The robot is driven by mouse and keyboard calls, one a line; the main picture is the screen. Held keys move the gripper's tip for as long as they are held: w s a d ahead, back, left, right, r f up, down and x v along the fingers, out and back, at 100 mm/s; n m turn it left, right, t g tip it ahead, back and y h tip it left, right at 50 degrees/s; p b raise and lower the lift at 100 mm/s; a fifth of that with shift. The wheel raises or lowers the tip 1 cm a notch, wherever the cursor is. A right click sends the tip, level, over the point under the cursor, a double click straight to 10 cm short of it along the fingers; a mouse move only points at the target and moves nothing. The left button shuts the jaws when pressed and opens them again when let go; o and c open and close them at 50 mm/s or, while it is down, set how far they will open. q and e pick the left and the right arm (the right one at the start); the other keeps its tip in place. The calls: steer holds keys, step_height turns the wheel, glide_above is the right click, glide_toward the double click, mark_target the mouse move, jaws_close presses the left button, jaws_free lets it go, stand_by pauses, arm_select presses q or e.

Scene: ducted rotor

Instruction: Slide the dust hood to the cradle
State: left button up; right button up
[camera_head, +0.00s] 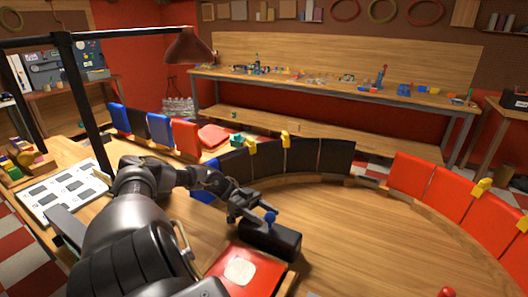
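A black, rounded box with a blue knob on top, which looks like the dust hood (270,241), sits on the curved wooden table. My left gripper (252,210) reaches in from the left, with its fingers right at the blue knob (269,216). I cannot tell whether the fingers grip the knob or only lie beside it. A red panel with a pale round patch (262,285) lies just in front of the black box, partly hidden by my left arm. I cannot make out for sure which thing is the cradle. My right gripper is not in view.
Black panels (303,156) and red panels (448,190) with yellow clips stand along the table's curved rim. A red knob (446,292) shows at the bottom edge. The wooden table top (370,230) right of the black box is clear. A lamp (189,47) hangs at the back left.

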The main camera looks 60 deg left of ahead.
arm_select(q)
steer(key=shift+w+d, duration=0.15)
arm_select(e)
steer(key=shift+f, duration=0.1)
arm_select(q)
steer(key=shift+a+f+b, duration=0.1)
steer(key=shift+a+b, duration=0.15)
steer(key=shift+b, duration=0.05)
steer(key=b+v, duration=0.7)
steer(key=v, duration=0.3)
steer(key=shift+a+b, duration=0.2)
steer(key=shift+b, duration=0.1)
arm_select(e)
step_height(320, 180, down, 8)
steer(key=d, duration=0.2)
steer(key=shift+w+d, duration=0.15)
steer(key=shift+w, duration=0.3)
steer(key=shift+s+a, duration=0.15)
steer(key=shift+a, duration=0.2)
